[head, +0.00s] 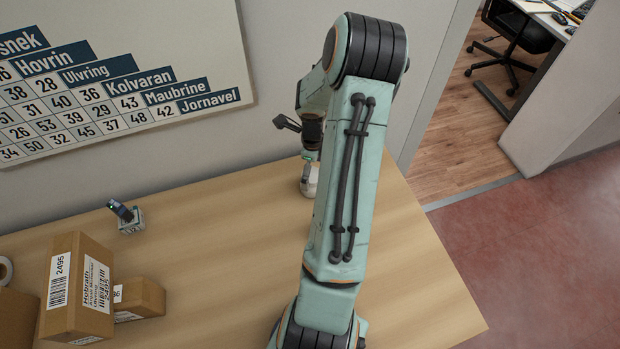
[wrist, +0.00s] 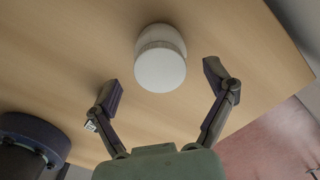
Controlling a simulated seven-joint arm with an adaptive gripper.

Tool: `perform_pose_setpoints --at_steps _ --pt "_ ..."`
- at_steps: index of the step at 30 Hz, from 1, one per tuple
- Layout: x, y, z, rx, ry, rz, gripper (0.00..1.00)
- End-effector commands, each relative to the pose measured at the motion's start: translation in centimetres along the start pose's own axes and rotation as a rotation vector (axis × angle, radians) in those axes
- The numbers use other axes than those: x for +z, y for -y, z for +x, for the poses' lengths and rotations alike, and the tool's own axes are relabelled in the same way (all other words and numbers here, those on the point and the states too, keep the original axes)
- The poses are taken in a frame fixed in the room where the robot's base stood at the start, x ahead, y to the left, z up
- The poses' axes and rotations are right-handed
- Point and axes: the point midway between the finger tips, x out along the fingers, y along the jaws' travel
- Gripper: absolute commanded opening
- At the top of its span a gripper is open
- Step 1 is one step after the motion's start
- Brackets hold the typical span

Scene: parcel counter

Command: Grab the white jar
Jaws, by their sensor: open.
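The white jar (wrist: 160,66) stands on the wooden counter in the wrist view, top centre, with a pale smooth lid or end facing the camera. My gripper (wrist: 163,84) is open, with one dark finger to the left of the jar and one to the right. The fingertips are apart from the jar, and it sits slightly beyond them. In the head view, the white jar (head: 308,186) shows partly beside my arm, near the counter's back edge. My arm hides much of that area, and the fingers cannot be made out clearly there.
A large brown parcel (head: 62,290) and a smaller box (head: 142,299) stand at the left of the counter (head: 215,235). A small device in a stand (head: 126,217) sits behind them. A wall with a number chart (head: 110,80) is behind the counter.

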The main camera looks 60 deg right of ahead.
Motion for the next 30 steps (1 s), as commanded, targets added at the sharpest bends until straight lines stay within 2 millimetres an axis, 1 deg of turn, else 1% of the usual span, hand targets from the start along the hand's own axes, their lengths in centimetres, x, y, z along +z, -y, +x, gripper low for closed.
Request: perform_pose_setpoints --at_steps 1,5,13,14,15,17,18,20,30 --pt "0.0 0.0 0.7 0.003 0.000 0.000 0.83" --pt "0.0 0.0 1.7 0.001 0.001 0.000 0.83" --pt "0.0 0.0 1.9 -0.001 0.000 -0.001 0.83" --pt "0.0 0.0 1.9 -0.001 0.000 -0.001 0.74" --pt "0.0 0.0 1.9 -0.001 0.000 -0.001 0.61" --pt "0.0 0.0 1.9 -0.001 0.000 -0.001 0.42" --pt "0.0 0.0 1.9 -0.001 0.000 -0.001 0.30" --pt "0.0 0.0 1.9 -0.001 0.000 -0.001 0.11" --pt "0.0 0.0 1.8 -0.001 0.000 -0.001 0.11"
